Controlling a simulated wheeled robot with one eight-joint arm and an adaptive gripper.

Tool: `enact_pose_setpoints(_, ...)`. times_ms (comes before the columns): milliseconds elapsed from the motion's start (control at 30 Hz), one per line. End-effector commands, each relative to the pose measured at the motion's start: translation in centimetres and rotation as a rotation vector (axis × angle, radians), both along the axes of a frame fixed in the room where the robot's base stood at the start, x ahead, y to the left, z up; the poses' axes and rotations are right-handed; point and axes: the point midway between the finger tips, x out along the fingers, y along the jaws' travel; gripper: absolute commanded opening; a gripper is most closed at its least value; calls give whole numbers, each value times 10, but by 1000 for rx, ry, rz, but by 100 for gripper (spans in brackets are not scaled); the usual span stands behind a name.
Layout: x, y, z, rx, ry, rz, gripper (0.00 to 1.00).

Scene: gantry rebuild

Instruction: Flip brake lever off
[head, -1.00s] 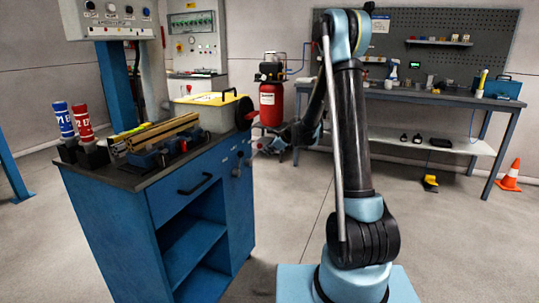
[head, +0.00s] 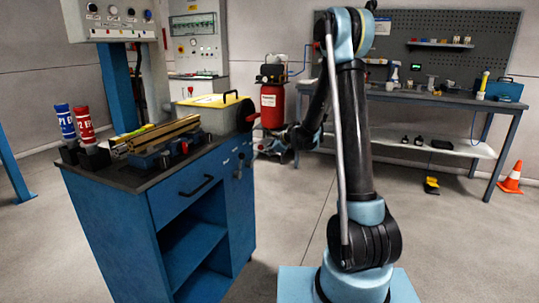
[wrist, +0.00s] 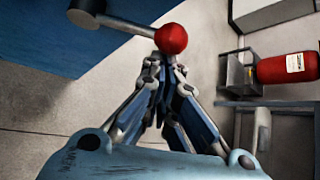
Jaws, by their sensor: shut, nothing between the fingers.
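The brake lever shows in the wrist view as a grey hub (wrist: 87,10) and short bar ending in a red ball knob (wrist: 171,38). It stands out from a blue cabinet side. My gripper (wrist: 165,66) is shut and empty, its fingertips together just below the knob in the picture. The knob overlaps the tip area, and I cannot tell whether they touch.
The blue cabinet (head: 165,215) carries a yellow case (head: 214,101), red and blue cans and bars on top. A red tank (head: 271,108) stands behind my gripper; it shows in the wrist view (wrist: 288,68). A workbench (head: 440,98) and orange cone (head: 511,178) are at the right. Floor between is clear.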

Motion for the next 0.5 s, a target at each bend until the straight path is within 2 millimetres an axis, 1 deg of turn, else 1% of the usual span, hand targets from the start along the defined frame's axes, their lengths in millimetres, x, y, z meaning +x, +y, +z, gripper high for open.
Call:
enact_pose_setpoints(267, -10, 4, 10, -48, -134, 3, 0)
enact_pose_setpoints(500, -25, 10, 23, -121, -337, 4, 0)
